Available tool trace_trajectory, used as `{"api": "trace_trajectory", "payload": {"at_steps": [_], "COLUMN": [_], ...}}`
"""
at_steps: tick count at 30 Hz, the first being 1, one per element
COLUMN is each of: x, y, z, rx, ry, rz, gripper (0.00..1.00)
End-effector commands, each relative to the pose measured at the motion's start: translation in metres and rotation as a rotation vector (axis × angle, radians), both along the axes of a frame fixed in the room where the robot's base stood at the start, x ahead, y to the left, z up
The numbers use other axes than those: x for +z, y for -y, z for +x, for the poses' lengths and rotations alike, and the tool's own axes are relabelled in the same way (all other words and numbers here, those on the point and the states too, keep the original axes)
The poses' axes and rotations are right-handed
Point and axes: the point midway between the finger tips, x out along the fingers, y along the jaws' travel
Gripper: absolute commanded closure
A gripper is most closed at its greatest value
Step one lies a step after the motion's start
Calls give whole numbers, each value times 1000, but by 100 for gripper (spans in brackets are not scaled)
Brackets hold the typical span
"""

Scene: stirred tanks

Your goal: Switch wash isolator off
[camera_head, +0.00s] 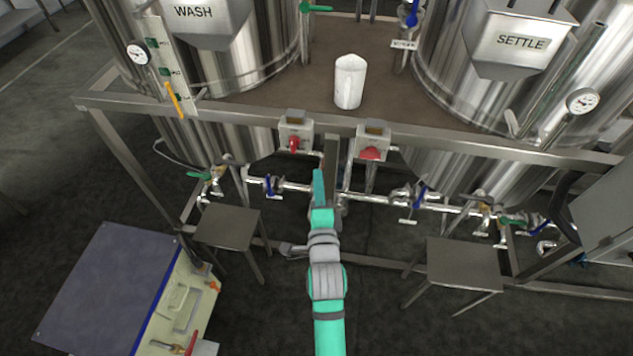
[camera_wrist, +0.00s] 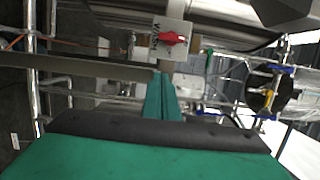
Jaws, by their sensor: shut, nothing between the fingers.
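The wash isolator (camera_head: 296,133) is a small pale box with a red handle on the frame rail below the WASH tank (camera_head: 235,45). Its handle stands about upright in the head view. My gripper (camera_head: 319,175) is teal, shut and empty. It points up, below and slightly right of the wash isolator, apart from it. The shut fingers also show in the wrist view (camera_wrist: 162,95).
A second isolator (camera_head: 372,142) with a red handle sits to the right on the same rail (camera_head: 230,113). A white jug (camera_head: 349,82) stands on the deck above. Pipes and valves (camera_head: 275,185) run behind my gripper. Two small metal stands (camera_head: 228,228) (camera_head: 462,265) flank my arm.

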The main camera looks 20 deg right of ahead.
Motion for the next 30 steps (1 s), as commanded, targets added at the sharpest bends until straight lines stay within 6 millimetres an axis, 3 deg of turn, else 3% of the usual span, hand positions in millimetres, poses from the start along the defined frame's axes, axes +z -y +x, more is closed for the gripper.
{"api": "trace_trajectory", "payload": {"at_steps": [13,21,30], "x": [1,0,0], "y": [24,-4,-9], "z": [72,86,90], "rx": [2,3,1], "ry": [0,-1,0], "rz": [0,-1,0], "gripper": [100,100,100]}}
